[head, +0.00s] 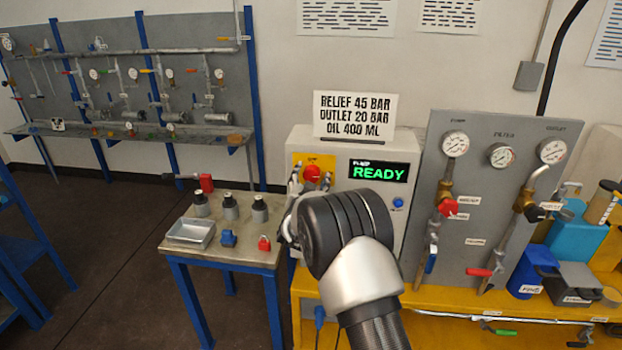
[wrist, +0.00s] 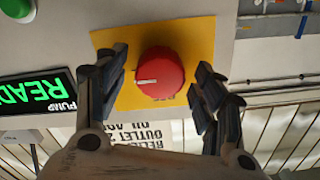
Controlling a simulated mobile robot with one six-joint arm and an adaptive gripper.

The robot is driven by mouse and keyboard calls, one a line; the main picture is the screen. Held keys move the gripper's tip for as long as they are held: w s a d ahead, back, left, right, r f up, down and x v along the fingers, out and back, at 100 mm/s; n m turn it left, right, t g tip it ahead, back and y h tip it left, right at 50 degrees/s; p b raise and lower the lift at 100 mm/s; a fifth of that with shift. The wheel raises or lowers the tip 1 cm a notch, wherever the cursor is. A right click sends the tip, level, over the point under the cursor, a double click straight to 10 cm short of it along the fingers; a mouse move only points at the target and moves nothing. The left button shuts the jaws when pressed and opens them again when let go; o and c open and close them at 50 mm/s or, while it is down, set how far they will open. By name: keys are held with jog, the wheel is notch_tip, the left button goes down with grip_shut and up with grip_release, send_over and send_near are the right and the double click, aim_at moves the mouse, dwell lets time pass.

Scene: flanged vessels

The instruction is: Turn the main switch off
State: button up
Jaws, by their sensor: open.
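The main switch is a round red knob (wrist: 160,73) on a yellow plate (wrist: 133,99), on the front of the pump control box. In the head view the red knob (head: 312,173) shows at the upper left of the box (head: 350,148), left of the lit READY display (head: 379,171). A pale line on the knob lies roughly level in the wrist view. My gripper (wrist: 160,85) is open, with one finger on each side of the knob. Neither finger clearly touches it. In the head view my arm hides the lower part of the box and most of my gripper (head: 296,190).
A small table (head: 240,257) with a metal tray, several cylinders and a red padlock stands to the left. A panel with gauges and valves (head: 482,200) stands to the right. A sign (head: 354,115) stands on the box. A blue button (head: 398,203) is below the display.

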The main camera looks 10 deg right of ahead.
jog(key=shift+c, duration=0.3)
jog(key=c, duration=1)
jog(key=shift+n, duration=0.3)
jog(key=n, duration=0.3)
jog(key=shift+n, duration=0.3)
jog(key=n, duration=0.4)
jog(key=shift+n+p, duration=0.3)
jog(key=shift+p, duration=0.05)
jog(key=n+p, duration=0.1)
jog(key=n, duration=0.3)
jog(key=shift+n, duration=0.3)
jog(key=shift+a+n+p, duration=0.1)
jog(key=shift+n+p, duration=0.55)
jog(key=shift+n, duration=1.55)
